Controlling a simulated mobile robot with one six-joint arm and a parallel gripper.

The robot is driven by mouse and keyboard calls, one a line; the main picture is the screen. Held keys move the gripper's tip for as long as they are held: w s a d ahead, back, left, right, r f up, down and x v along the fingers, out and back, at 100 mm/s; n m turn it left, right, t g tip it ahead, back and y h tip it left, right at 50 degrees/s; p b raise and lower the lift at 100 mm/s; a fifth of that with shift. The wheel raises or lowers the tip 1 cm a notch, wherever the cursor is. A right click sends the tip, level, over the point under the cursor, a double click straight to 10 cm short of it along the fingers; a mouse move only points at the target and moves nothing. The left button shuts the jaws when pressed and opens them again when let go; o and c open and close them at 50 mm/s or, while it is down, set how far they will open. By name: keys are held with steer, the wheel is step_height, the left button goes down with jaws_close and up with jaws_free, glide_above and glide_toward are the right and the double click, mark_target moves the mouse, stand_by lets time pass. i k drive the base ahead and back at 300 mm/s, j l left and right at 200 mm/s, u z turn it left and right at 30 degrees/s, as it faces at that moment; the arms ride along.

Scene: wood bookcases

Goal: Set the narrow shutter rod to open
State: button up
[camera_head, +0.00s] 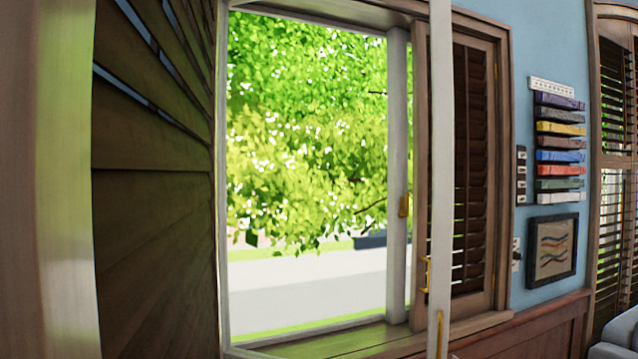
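A brown louvered shutter panel (472,170) stands folded at the right side of the window opening. Its slats look tilted, with light gaps between some of them. A second dark louvered shutter (155,200) fills the left of the view, very close and at a steep angle, with bright slits between its upper slats. I cannot make out a narrow rod for certain on either one. A pale upright bar (441,150) stands in front of the right panel and hides part of it; I cannot tell whether it is a sash edge. My gripper is not in view.
The window opening shows trees and a road. Brass handles (404,206) sit on the window frame. A rack of coloured strips (560,140), a small picture (552,250) and switches (521,175) are on the blue wall. More shutters (612,200) and a grey-blue seat (618,338) are far right.

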mark_target(465, 49)
steer(key=i+l, duration=0.5)
steer(key=i+l+z, duration=0.15)
steer(key=i+l, duration=0.35)
steer(key=i, duration=0.2)
steer(key=i+l, duration=0.4)
steer(key=i, duration=0.2)
